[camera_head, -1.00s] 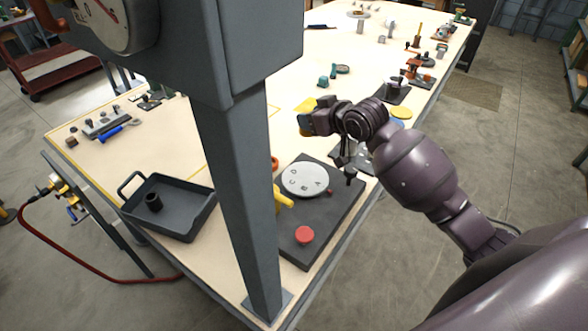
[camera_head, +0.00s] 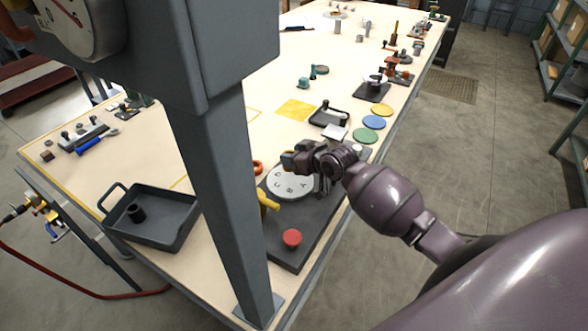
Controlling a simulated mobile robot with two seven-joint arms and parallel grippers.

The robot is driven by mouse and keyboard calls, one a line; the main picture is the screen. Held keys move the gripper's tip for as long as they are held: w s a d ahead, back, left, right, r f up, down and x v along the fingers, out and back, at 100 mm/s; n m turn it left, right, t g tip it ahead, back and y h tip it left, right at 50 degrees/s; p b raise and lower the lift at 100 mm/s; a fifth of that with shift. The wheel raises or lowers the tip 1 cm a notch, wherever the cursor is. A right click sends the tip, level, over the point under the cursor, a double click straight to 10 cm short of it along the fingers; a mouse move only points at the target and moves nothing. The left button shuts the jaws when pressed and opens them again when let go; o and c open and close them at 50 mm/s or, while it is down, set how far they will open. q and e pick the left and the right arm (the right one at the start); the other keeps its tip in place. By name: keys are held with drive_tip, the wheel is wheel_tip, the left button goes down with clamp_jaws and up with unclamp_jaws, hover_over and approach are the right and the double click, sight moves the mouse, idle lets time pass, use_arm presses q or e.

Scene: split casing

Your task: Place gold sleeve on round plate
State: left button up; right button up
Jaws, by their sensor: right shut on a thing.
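The round plate (camera_head: 288,186) is a pale grey disc with dark letters. It lies on a dark flat base (camera_head: 300,232) at the front right of the bench. My right gripper (camera_head: 322,187) points down over the plate's back right edge. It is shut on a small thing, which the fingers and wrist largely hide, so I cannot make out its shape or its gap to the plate. No gold sleeve shows clearly elsewhere. My left gripper is out of view.
A red button (camera_head: 291,238) and a yellow handle (camera_head: 268,201) sit beside the plate. A grey post (camera_head: 225,200) blocks the view left of it. A dark tray (camera_head: 150,222) holds a black cylinder (camera_head: 136,212). Coloured discs (camera_head: 374,122) lie behind my gripper.

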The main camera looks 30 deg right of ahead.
drive_tip(key=shift+f, duration=2.45)
drive_tip(key=o, duration=1)
drive_tip(key=shift+f+b, duration=0.15)
drive_tip(key=shift+b, duration=0.15)
drive_tip(key=shift+o, duration=0.2)
